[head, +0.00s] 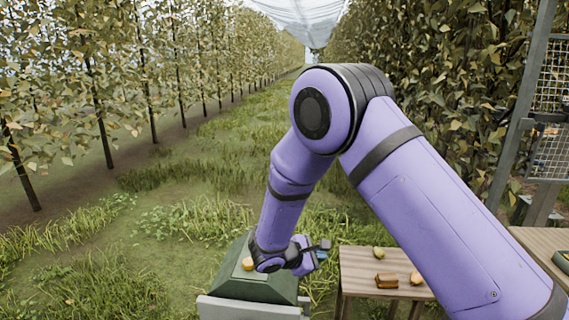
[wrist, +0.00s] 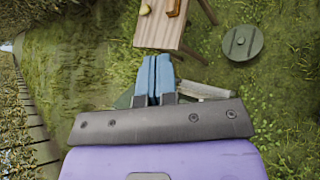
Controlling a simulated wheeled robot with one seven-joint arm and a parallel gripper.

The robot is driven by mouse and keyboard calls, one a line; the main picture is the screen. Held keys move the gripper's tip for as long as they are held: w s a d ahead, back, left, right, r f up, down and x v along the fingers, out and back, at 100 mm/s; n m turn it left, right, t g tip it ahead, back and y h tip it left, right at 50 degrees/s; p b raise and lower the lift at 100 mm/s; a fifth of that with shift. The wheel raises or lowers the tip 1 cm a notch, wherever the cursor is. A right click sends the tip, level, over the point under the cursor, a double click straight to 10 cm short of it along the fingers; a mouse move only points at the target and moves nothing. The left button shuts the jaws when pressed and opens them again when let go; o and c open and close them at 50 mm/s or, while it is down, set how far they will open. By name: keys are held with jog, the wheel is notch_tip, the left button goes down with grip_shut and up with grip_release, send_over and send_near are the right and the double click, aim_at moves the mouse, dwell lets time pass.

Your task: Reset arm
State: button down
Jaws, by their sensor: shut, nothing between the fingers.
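My purple arm reaches down over the grass in the head view. My gripper (head: 320,256) hangs beside the green box-like bin, left of the wooden table. In the wrist view my gripper (wrist: 153,80) has its two blue fingers together, with nothing between them. Its tips are near the table's edge in that picture, apart from any fruit. The finger tips are small and partly hidden by the wrist in the head view.
A green bin (head: 236,279) stands at the bottom centre, with a round orange-yellow thing (head: 248,263) on it. A wooden table (head: 354,265) carries a pear (head: 379,253) and a brown block (head: 386,281). A round green lid-like disc (wrist: 243,42) lies on the grass. Tree rows flank the open grass lane.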

jog(key=s+d+r+m+g+y, duration=0.25)
jog(key=s+d+r+m, duration=0.25)
jog(key=d+r, duration=0.5)
jog(key=s+d+r+m+g+y, duration=0.25)
jog(key=s+d+r+m, duration=0.3)
jog(key=r, duration=0.75)
jog(key=s+d+r+m+t+y, duration=0.2)
jog(key=s+r, duration=0.3)
jog(key=s, duration=0.6)
jog(key=s+d+r+m+t+y, duration=0.2)
jog(key=s+r+m, duration=0.3)
jog(key=s, duration=0.6)
jog(key=shift+s+d+r+y, duration=0.2)
jog(key=shift+d+r+y, duration=0.1)
jog(key=shift+d+y, duration=0.5)
jog(key=shift+a, duration=0.1)
